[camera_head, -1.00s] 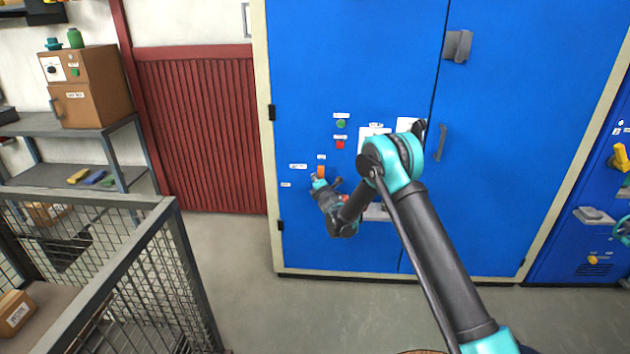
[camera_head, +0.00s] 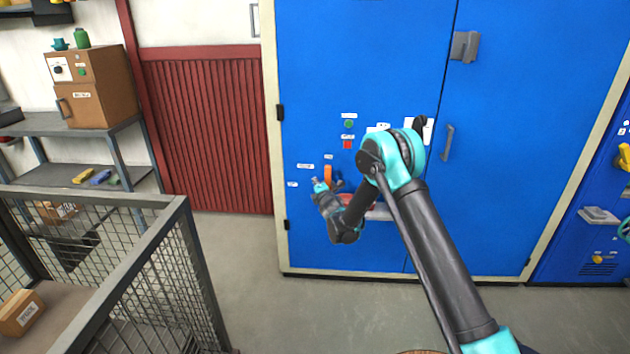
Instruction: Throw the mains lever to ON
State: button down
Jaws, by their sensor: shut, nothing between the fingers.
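The mains lever (camera_head: 328,174) is a small orange handle on the lower left part of the blue cabinet door, below a red button and a green button. It points upright; its lower end is partly hidden by my gripper. My gripper (camera_head: 317,185) is shut and empty. Its tip is at the lower left of the orange lever, very close to it; I cannot tell whether they touch. Small white labels (camera_head: 305,166) sit left of the lever, too small to read.
The blue cabinet (camera_head: 350,60) has grey door handles. A mesh cage (camera_head: 150,290) with a box (camera_head: 20,312) stands at the left front. A shelf (camera_head: 75,128) with a brown cabinet (camera_head: 97,90) is behind it. Grey floor lies clear before the red panel (camera_head: 205,130).

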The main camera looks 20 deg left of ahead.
jog(key=v, duration=0.6)
jog(key=shift+s+f, duration=0.15)
jog(key=shift+f, duration=0.2)
jog(key=s+d+r+m+g+h, duration=0.1)
jog(key=d+r+m+h, duration=0.4)
jog(key=d, duration=0.8)
jog(key=s+d+r+m+g+h, duration=0.1)
jog(key=d+r+m, duration=0.4)
jog(key=d, duration=0.7)
jog(key=s+d+m+g+h, duration=0.3)
jog(key=s+d+m, duration=0.5)
jog(key=s+d, duration=0.6)
jog(key=s+d+f+m+g, duration=0.1)
jog(key=s+d+f+m, duration=0.1)
jog(key=s, duration=0.6)
jog(key=s+d+f+m+g, duration=0.1)
jog(key=s+d+m, duration=0.3)
jog(key=s, duration=0.5)
jog(key=s+d+f+m+g, duration=0.2)
jog(key=s+d+m+g, duration=0.1)
jog(key=s, duration=0.6)
jog(key=shift+s+d+f+m, duration=0.15)
jog(key=shift+d+f+m, duration=0.35)
jog(key=shift+d, duration=0.6)
